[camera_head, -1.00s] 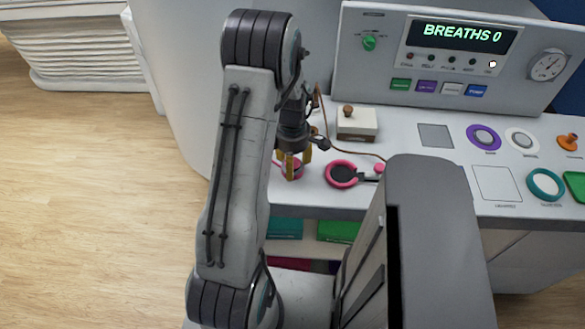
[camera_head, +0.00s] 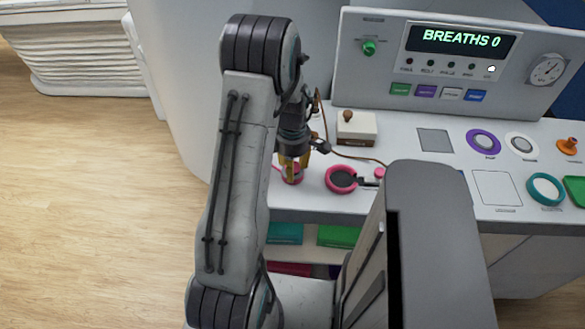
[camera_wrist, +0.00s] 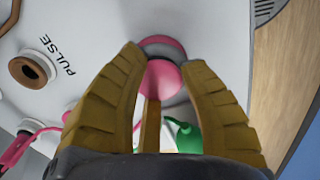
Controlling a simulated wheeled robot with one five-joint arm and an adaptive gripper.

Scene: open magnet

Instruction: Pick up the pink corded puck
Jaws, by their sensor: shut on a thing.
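The pink corded puck (camera_head: 292,178) is at the left end of the white console top in the head view. My gripper (camera_head: 294,162) points down onto it, with its yellow fingers shut on it from both sides. In the wrist view the pink puck (camera_wrist: 161,80) shows between the two ribbed fingers of my gripper (camera_wrist: 160,62). A second pink and grey round part lies just beyond it, and I cannot tell whether it belongs to the puck. The puck looks at or very near the surface. Its lower side is hidden.
A pink ring with a dark centre (camera_head: 341,179) lies close right of the puck. A white box with a brown knob (camera_head: 356,125) and a brown cord stand behind. The upright panel (camera_head: 440,60) rises at the back. The console's front edge is close.

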